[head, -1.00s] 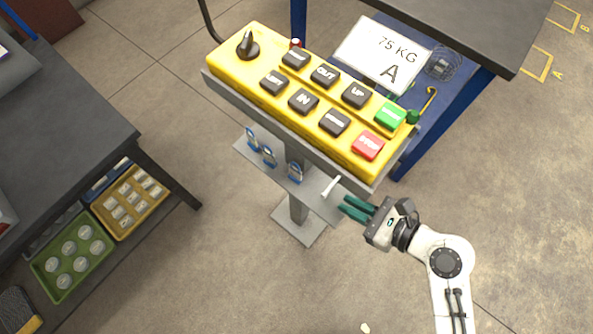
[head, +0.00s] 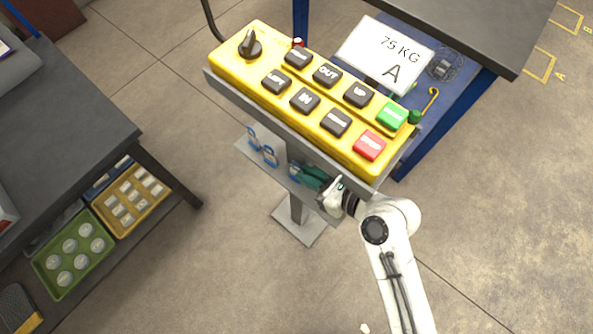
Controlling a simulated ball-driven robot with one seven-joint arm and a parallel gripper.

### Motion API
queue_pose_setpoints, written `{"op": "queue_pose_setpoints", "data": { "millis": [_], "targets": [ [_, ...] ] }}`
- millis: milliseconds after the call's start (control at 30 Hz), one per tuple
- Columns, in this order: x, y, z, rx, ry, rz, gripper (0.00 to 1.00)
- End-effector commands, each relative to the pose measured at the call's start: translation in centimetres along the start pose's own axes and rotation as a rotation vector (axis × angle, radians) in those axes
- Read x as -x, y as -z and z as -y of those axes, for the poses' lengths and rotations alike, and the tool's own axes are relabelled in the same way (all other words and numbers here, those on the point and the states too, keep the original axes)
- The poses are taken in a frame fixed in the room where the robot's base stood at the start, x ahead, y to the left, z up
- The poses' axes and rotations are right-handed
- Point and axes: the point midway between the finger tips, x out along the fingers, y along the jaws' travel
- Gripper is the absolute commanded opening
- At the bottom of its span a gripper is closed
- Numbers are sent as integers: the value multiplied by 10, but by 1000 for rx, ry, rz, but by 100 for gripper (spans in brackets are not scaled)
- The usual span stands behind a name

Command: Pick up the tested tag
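Several small tags hang on a grey plate under the yellow control panel. The left tag (head: 253,138) and the middle tag (head: 270,156) are blue-edged and clear of my gripper. The third tag (head: 294,172) shows only as a blue edge at the fingertips. My gripper (head: 304,174) has its teal fingers beside or around that third tag. The fingers overlap and the panel is close above, so I cannot tell whether they are open or shut on it. The tags' writing is too small to read, so I cannot tell which is the tested one.
The yellow control panel (head: 312,92), with labelled buttons, stands just above my gripper. A dark bench (head: 80,115) is at the left, with a green tray (head: 98,262) and an orange tray (head: 152,206) below. A 75 KG sign (head: 365,50) is behind.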

Motion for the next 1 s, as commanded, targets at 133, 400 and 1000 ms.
{"op": "queue_pose_setpoints", "data": {
  "millis": [133,400,1000],
  "targets": [
    [-14,-1,-1,0,-1,0,13],
    [-16,-2,0,0,1,0,13],
    [-15,-2,0,0,1,0,0]
  ]
}}
